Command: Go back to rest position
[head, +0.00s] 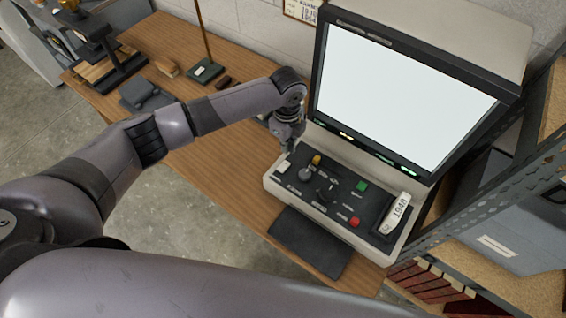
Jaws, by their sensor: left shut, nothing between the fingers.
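My left arm comes in from the left and reaches over the wooden desk. My left gripper (289,145) points down at the upper left edge of the console's control panel, close to a white switch (284,166). It is shut with nothing in it. I cannot tell whether its tips touch the panel. The console (270,186) is beige with a large lit white screen (395,95). Its dark panel carries a yellow knob (316,160), a grey knob (305,175), a green button (362,186), a red button (354,222) and a white handset-like piece marked 1948 (396,213). My right gripper is not in view.
The desk (225,165) has a dark mat (310,243) at its front edge. A lamp base (205,72), a dark device (145,93) and a black stand (115,65) stand farther left. A metal shelf (470,210) with grey boxes is close on the right.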

